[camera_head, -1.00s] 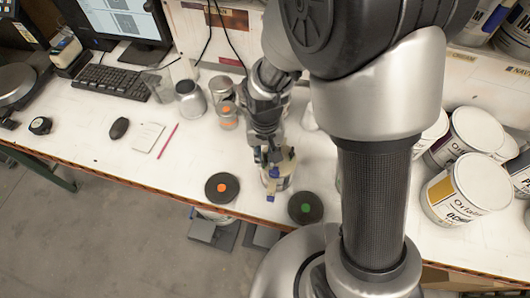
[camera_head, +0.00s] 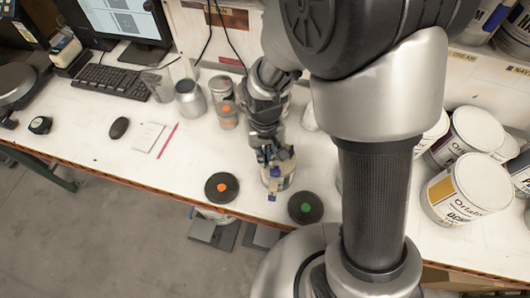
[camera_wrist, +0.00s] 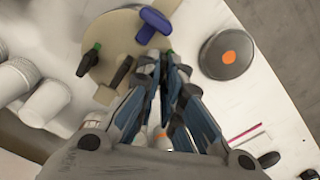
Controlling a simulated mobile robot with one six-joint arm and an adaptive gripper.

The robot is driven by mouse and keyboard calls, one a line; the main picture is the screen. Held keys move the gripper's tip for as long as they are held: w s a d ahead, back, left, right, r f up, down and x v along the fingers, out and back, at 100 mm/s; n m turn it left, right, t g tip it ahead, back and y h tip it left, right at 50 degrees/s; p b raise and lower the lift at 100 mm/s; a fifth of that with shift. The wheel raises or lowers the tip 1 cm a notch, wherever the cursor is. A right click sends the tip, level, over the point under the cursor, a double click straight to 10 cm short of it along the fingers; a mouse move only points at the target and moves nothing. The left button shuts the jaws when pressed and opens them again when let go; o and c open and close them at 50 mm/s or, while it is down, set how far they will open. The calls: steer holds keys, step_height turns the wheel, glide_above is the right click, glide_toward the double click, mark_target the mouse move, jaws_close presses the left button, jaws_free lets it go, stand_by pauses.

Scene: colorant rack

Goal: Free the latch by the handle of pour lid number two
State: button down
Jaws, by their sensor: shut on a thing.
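The pour lid (camera_head: 284,167) is cream-coloured and sits on a can (camera_head: 278,183) near the front edge of the bench. In the wrist view the round lid (camera_wrist: 115,35) carries a blue piece (camera_wrist: 153,24) at its rim and dark fittings (camera_wrist: 119,72) on its top. My gripper (camera_head: 271,158) is over the lid, and in the wrist view its fingertips (camera_wrist: 163,68) are at the lid's edge, close below the blue piece. It is shut on a small part there, seemingly the latch, which the fingers mostly hide. No lid number is readable.
A black disc with an orange dot (camera_head: 221,187) lies left of the can, and one with a green dot (camera_head: 306,207) lies right. Jars (camera_head: 227,113) stand behind to the left. Large paint cans (camera_head: 458,192) crowd the right. The left-front bench is mostly clear.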

steer(key=n, duration=0.5)
steer(key=shift+a, duration=0.15)
steer(key=n, duration=0.6)
steer(key=shift+s+b, duration=0.1)
steer(key=shift+b, duration=0.25)
steer(key=shift+n, duration=0.4)
steer(key=c, duration=2)
jaws_free()
steer(key=shift+r, duration=0.1)
step_height(320, 180, up, 12)
steer(key=shift+f, duration=0.1)
